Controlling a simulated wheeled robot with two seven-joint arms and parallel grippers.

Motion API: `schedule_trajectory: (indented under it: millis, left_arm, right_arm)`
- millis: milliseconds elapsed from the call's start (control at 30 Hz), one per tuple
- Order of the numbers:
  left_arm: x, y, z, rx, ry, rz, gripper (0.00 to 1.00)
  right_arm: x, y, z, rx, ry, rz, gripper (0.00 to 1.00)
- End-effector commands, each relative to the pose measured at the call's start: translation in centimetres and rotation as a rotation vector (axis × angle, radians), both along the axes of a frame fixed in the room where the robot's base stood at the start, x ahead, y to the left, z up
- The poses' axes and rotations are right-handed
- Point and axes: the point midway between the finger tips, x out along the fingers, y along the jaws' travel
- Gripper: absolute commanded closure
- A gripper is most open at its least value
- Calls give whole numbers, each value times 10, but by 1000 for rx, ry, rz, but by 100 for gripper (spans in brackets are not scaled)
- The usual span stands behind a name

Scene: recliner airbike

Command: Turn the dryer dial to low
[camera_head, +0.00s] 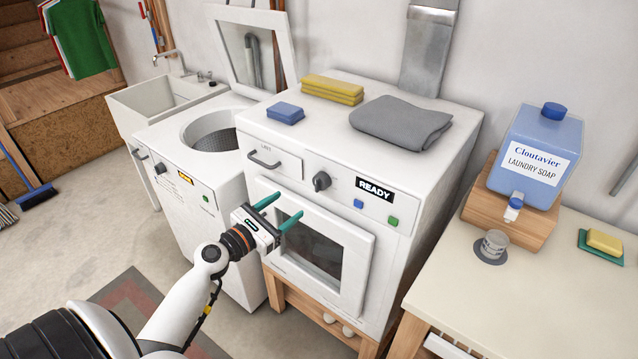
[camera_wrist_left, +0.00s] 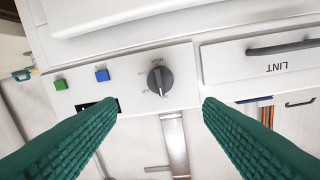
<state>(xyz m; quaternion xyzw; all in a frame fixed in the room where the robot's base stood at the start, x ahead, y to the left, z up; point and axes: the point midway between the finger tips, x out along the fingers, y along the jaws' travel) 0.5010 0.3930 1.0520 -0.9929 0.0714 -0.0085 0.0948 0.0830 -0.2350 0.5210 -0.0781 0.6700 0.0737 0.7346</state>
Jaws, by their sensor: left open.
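The dryer (camera_head: 400,240) is a white box with a front door and a panel above it. Its dark dial (camera_head: 321,181) sits on the panel, between the lint drawer and the black READY display (camera_head: 375,189). My left gripper (camera_head: 291,203) is open and empty, in front of the dryer, below and left of the dial in the head view. In the left wrist view, which is upside down, the dial (camera_wrist_left: 160,82) appears between and beyond the two green fingers, apart from both. Small markings ring the dial; I cannot read its setting. My right gripper is not in view.
The lint drawer handle (camera_head: 264,160) sticks out left of the dial. Blue (camera_head: 358,204) and green (camera_head: 393,221) buttons are to its right. An open top-loading washer (camera_head: 190,180) stands left. A table (camera_head: 540,290) with a soap dispenser (camera_head: 535,150) stands right.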

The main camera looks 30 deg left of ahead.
Motion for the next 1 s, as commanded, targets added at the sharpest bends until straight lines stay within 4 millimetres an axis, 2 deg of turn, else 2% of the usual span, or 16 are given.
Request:
schedule_trajectory:
  millis: [300, 500, 700, 967, 1000]
  left_arm:
    - [64, -9, 2, 3, -2, 2, 39]
    - [93, -13, 1, 4, -1, 1, 39]
    - [104, -15, 0, 4, 1, 0, 39]
    - [104, -15, -1, 5, 2, 1, 39]
    - [104, -15, -1, 5, 2, 1, 45]
  right_arm:
    - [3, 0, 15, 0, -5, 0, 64]
    - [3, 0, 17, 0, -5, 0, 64]
    - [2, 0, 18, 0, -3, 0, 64]
    - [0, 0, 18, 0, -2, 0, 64]
    - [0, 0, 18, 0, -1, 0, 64]
